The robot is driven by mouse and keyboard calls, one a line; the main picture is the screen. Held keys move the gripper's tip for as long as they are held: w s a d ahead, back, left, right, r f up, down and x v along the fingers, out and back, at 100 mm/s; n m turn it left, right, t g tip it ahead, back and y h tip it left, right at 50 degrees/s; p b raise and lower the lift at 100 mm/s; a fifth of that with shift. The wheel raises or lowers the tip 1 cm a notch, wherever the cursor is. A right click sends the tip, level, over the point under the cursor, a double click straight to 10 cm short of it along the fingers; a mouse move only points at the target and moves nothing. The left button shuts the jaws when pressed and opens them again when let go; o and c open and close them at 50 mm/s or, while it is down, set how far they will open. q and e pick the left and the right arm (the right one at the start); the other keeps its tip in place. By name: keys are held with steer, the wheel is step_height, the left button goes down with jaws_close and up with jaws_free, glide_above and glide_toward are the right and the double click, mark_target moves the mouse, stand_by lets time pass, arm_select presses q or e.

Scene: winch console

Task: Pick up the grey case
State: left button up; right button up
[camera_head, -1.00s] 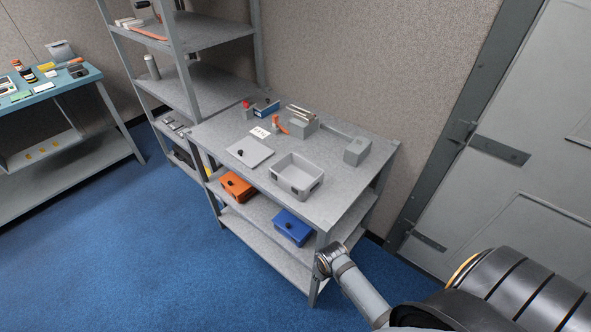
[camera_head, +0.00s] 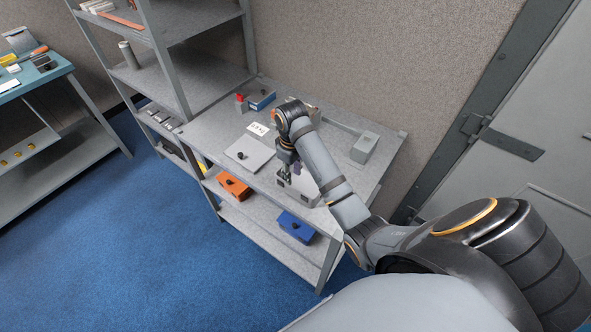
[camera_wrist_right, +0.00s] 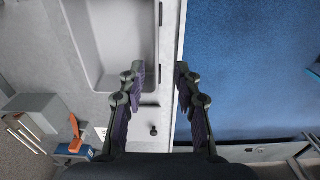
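The grey case (camera_head: 304,196), an open-topped box, sits near the front edge of the grey table top. My right arm and gripper partly hide it in the head view. In the right wrist view the grey case (camera_wrist_right: 112,45) shows at the upper left, with its hollow inside visible. My right gripper (camera_head: 283,177) points down at the left end of the case. In the wrist view its fingers (camera_wrist_right: 160,82) are apart with nothing between them; one is over the case side, the other over the blue floor. Contact cannot be told. My left gripper is not in view.
A flat grey lid (camera_head: 248,153) with a black knob lies left of the case. A grey block (camera_head: 364,148) stands at the right. A blue box (camera_head: 262,99) and a small card (camera_head: 258,129) are farther back. Orange (camera_head: 234,187) and blue (camera_head: 296,227) cases are on the shelf below.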

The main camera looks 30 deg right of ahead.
mark_target(293, 187)
steer(key=shift+w+r, duration=0.1)
steer(key=shift+w, duration=0.7)
steer(key=f+b, duration=0.2)
steer(key=s+f+b, duration=0.1)
steer(key=f+b, duration=0.2)
steer(key=shift+f+b, duration=0.15)
steer(key=shift+b, duration=0.15)
steer(key=shift+w, duration=0.15)
steer(key=shift+s+d+f, duration=0.15)
steer(key=shift+s+f, duration=0.05)
steer(key=shift+f, duration=0.6)
step_height(293, 187, down, 2)
steer(key=shift+s+f+p, duration=0.15)
steer(key=shift+p, duration=0.4)
steer(key=shift+f, duration=0.5)
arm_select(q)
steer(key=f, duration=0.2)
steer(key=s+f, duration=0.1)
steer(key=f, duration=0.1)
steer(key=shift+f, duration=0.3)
arm_select(e)
jaws_close()
